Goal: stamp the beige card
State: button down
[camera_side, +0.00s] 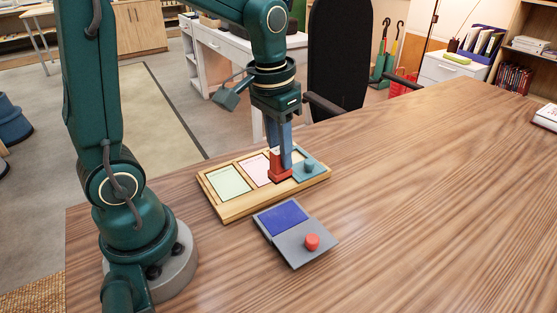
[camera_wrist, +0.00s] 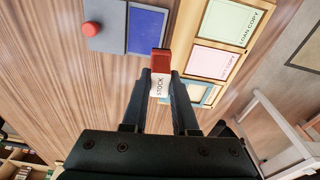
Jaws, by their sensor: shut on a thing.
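My gripper (camera_side: 281,150) is shut on a red stamp (camera_side: 279,174) and holds it upright, base down. The wrist view shows the stamp (camera_wrist: 161,61) between both fingers, with a white label reading STOCK. The wooden tray (camera_side: 238,209) holds a pale green card (camera_side: 229,182) at left and a pink card (camera_side: 256,172) in the middle.
A grey ink pad case (camera_side: 293,250) with a blue pad (camera_side: 283,218) and a red knob (camera_side: 312,242) lies in front of the tray. A black chair (camera_side: 338,60) stands behind the table.

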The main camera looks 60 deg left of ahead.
jog(key=shift+m, duration=0.6)
jog(key=shift+s+d+f, duration=0.25)
jog(key=shift+d+f, duration=0.2)
jog(key=shift+f, duration=0.5)
jog(key=shift+s+d+f, duration=0.2)
jog(key=shift+d+f, duration=0.3)
jog(key=shift+f, duration=0.5)
jog(key=shift+s+d+f, duration=0.25)
jog(key=shift+d+f, duration=0.2)
jog(key=shift+f, duration=0.5)
jog(key=shift+f, duration=0.6)
jog(key=shift+r, duration=0.15)
notch_tip(320, 180, up, 7)
dwell(0.4)
